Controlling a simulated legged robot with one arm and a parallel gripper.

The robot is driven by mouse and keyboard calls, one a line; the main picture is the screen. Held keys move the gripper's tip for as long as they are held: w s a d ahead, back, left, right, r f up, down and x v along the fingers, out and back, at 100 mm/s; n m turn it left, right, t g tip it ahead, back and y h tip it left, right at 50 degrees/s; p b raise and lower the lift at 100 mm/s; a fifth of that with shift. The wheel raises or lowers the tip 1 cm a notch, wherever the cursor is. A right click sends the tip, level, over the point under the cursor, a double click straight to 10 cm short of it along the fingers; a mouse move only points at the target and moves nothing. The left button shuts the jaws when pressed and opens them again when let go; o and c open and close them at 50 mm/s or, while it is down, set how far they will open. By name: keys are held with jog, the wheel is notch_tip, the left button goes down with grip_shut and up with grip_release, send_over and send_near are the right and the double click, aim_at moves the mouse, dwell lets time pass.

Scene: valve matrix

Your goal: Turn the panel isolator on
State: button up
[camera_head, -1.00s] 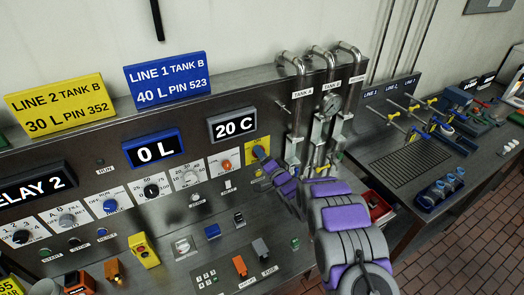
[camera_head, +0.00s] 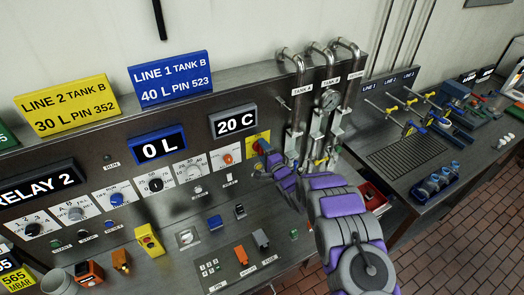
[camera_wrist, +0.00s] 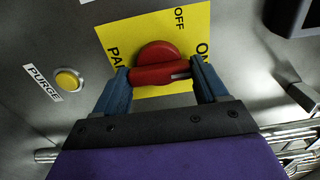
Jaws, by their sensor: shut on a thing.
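The panel isolator is a red rotary knob (camera_wrist: 157,62) on a yellow plate (camera_wrist: 188,26) marked OFF and ON in the wrist view. Its grip bar lies nearly level across that picture, with a pale mark at its right end, on the ON side. My gripper (camera_wrist: 160,75) is shut on the bar, one blue finger at each end. In the head view the yellow plate (camera_head: 252,141) is at the right end of the panel, and my gripper (camera_head: 268,152) reaches it and partly hides the knob.
A yellow PURGE button (camera_wrist: 68,79) sits left of the plate in the wrist view. A 20 C display (camera_head: 234,122) is just above left of it in the head view. Metal tank pipes (camera_head: 297,95) stand close on the right of my gripper.

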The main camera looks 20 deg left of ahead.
jog(key=shift+w+d+f, duration=0.1)
jog(key=shift+d+f, duration=0.1)
jog(key=shift+d, duration=0.05)
jog(key=o, duration=1.1)
jog(key=shift+w, duration=0.15)
jog(key=shift+c, duration=0.2)
jog(key=shift+r, duration=0.1)
jog(key=shift+s, duration=0.2)
jog(key=b+v, duration=0.2)
jog(key=v, duration=1.5)
jog(key=shift+s, duration=0.1)
jog(key=shift+d, duration=0.1)
